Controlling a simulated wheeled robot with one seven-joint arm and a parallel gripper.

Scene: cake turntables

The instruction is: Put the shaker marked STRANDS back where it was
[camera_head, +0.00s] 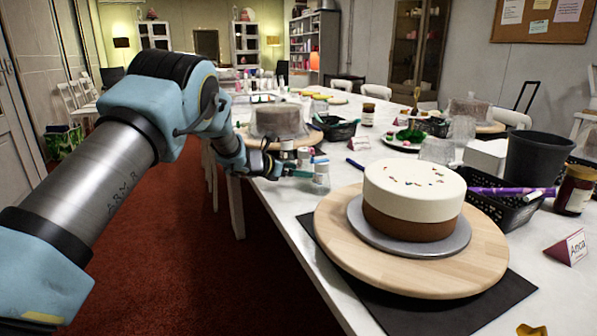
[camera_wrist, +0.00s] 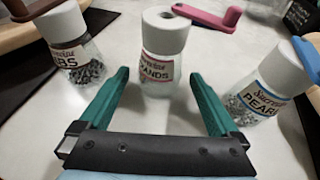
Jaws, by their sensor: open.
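The shaker marked STRANDS (camera_wrist: 160,68), with only "ANDS" readable, stands upright on the white table in the wrist view. It has a white cap, a clear body and a red-edged label. My gripper (camera_wrist: 160,80) is open, its teal fingers on either side of this shaker's line, with a clear gap to each. Its lower body shows no visible filling. In the head view my gripper (camera_head: 314,168) is low over the table's near edge among small white-capped shakers, which I cannot tell apart there.
A pink-handled tool (camera_wrist: 212,18) lies behind. A cake (camera_head: 412,200) on a wooden turntable (camera_head: 345,245) stands right of my gripper.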

